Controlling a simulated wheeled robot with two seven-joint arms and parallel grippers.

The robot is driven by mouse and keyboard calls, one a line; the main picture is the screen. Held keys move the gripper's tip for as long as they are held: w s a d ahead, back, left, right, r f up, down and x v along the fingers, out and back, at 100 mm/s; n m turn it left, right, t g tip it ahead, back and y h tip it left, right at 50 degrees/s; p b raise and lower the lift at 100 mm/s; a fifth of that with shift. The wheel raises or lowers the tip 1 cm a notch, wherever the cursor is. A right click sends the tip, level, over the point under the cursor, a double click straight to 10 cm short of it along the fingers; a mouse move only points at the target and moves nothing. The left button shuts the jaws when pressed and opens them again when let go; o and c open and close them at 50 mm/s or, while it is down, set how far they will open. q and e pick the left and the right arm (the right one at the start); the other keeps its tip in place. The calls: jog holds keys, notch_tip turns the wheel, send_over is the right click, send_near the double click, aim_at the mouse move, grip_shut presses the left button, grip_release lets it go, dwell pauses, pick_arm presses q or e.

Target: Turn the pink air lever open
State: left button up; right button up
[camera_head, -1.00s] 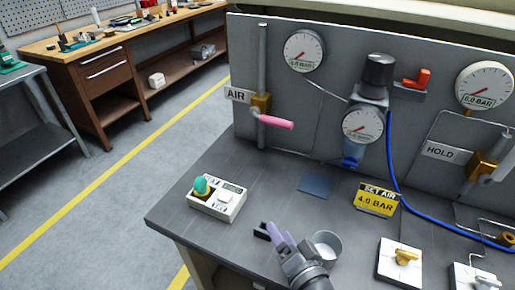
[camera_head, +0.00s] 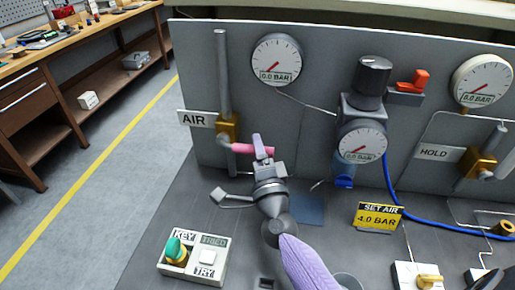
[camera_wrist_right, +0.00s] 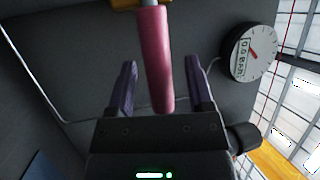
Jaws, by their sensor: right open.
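The pink air lever (camera_head: 242,149) sticks out to the right, roughly level, from the brass valve (camera_head: 227,128) on the grey vertical pipe, beside the AIR sign (camera_head: 197,119). My right gripper (camera_head: 262,148) is open at the lever's free end. In the right wrist view the lever (camera_wrist_right: 156,60) lies between the two purple fingers of the gripper (camera_wrist_right: 161,68), with a gap on each side. The lever's tip is close to the gripper's palm. My left gripper is not in view.
The gauge (camera_head: 276,61) on the panel reads 0.0 bar. A regulator with a black knob (camera_head: 371,80) stands to the right. A yellow SET AIR 4.0 BAR sign (camera_head: 378,216) and a key box (camera_head: 193,262) are on the bench.

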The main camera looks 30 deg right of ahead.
jog(key=shift+w, duration=0.2)
grip_shut()
dwell(1.3)
